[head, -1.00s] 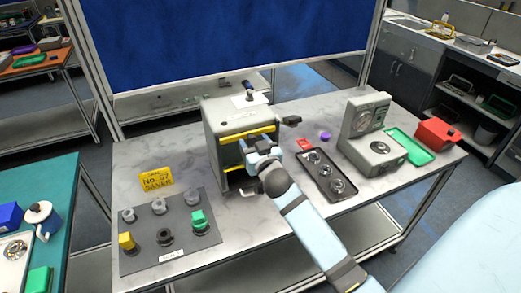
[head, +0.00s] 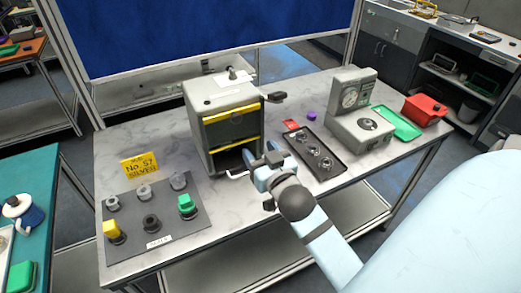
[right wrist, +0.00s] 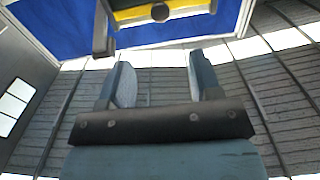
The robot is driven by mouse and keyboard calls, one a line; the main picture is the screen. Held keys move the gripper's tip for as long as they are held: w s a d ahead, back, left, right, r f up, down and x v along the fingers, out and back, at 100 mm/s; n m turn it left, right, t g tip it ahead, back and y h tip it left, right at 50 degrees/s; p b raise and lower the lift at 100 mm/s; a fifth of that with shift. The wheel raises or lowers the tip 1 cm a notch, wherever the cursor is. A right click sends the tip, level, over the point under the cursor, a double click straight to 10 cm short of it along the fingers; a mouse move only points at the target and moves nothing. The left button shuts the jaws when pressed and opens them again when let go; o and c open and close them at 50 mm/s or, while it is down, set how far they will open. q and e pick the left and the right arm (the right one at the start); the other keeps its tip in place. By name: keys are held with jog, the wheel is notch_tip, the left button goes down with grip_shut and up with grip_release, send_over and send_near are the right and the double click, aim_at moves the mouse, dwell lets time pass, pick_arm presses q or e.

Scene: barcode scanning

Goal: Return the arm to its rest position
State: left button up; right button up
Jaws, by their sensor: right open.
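My right arm reaches in from the lower right in the head view. Its gripper (head: 264,160) is open and empty, just right of and in front of the grey box (head: 225,106) with yellow-edged drawers. In the right wrist view the two blue-grey fingers (right wrist: 160,82) stand apart with nothing between them. My left gripper is in neither view.
A black tray (head: 337,168) with round metal parts lies right of the gripper. A grey device with a dial (head: 351,96), a green tray (head: 406,130) and a red box (head: 427,110) stand farther right. A grey board with knobs (head: 158,241) and a yellow sign (head: 140,167) are at left.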

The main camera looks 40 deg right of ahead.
dwell(0.3)
jog(key=s+a+f+n+g+y, duration=0.2)
jog(key=s+a+f, duration=0.2)
jog(key=f, duration=0.5)
jog(key=s+a+f+n+g+y, duration=0.2)
jog(key=s+a+f, duration=0.3)
jog(key=f, duration=0.3)
jog(key=s+a+f+n+g+y, duration=0.1)
jog(key=s+a+f+g+y, duration=0.1)
jog(key=f, duration=0.7)
jog(key=s+a+y, duration=0.1)
jog(key=s+a, duration=0.1)
jog(key=shift+s+a+f+n+y+p, duration=0.3)
jog(key=shift+s+a+f+n, duration=0.05)
jog(key=shift+a+n, duration=0.05)
